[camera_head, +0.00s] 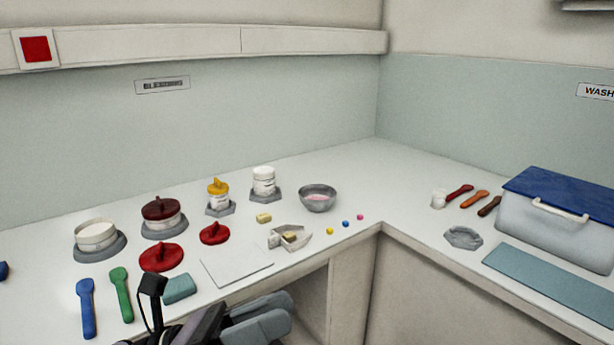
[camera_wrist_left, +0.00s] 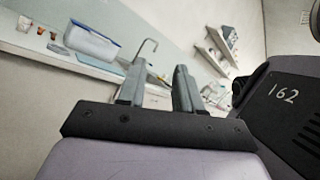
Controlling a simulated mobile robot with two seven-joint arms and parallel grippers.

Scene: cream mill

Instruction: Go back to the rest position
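My left gripper (camera_head: 284,312) is at the bottom of the head view, in front of the counter's front edge, with its fingers pointing right. In the left wrist view its two grey fingers (camera_wrist_left: 160,80) stand apart with nothing between them, so it is open and empty. The white counter (camera_head: 330,258) carries several jars, lids and tools beyond the gripper. A white square sheet (camera_head: 236,266) and a teal block (camera_head: 179,289) lie nearest to it, apart from the fingers. My right gripper is in neither view.
A blue spatula (camera_head: 86,308) and a green one (camera_head: 121,294) lie at the left. A grey bowl (camera_head: 317,199) stands behind a small scoop-like dish (camera_head: 291,238). A blue-lidded box (camera_head: 562,221) stands at the right. Open space lies below the counter edge.

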